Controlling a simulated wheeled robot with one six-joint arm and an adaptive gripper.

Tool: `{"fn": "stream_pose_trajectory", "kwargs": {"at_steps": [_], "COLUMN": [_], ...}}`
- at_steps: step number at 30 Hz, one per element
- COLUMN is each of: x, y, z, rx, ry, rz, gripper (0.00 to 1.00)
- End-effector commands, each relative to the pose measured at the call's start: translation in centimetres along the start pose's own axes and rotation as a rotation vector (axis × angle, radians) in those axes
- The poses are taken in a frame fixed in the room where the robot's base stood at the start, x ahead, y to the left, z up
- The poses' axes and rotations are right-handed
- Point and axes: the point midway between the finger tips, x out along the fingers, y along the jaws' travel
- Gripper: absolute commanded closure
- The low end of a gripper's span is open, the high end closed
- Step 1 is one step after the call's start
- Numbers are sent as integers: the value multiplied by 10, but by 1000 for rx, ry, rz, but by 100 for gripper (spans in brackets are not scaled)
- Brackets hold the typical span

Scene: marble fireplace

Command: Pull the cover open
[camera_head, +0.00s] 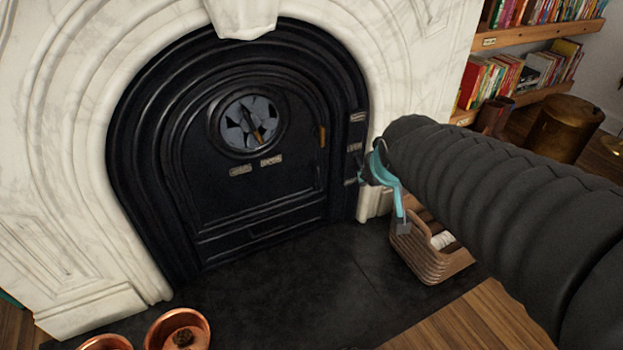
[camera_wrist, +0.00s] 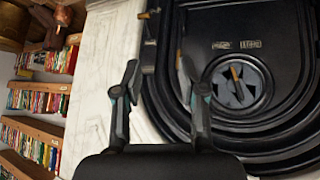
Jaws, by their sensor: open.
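The cover (camera_head: 215,185) is a black arched fireplace door. It looks closed in its frame. It has a round vent (camera_head: 248,122) with a small brass knob. A short orange-brown handle (camera_head: 322,136) stands at the cover's right edge. My gripper (camera_head: 385,190) is right of the cover in the head view, partly hidden by my arm. In the wrist view the scene looks upside down; the cover (camera_wrist: 265,25) is at the right. My gripper (camera_wrist: 157,62) is open and empty there, its right finger overlapping the cover's edge.
A white marble surround (camera_head: 75,170) frames the door. A wicker basket (camera_head: 430,262) stands below my gripper. Copper bowls (camera_head: 180,330) sit at the front left. Bookshelves (camera_head: 530,40) and a brass drum (camera_head: 562,128) are at the right.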

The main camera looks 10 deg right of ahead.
Motion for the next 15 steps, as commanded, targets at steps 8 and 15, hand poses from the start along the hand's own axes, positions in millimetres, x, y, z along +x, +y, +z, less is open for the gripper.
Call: {"fn": "stream_pose_trajectory", "kwargs": {"at_steps": [8,15], "x": [106,199], "y": [19,24], "z": [-68,-102], "rx": [-87,-162], "ry": [173,328], "rz": [30,-11], "gripper": [59,59]}}
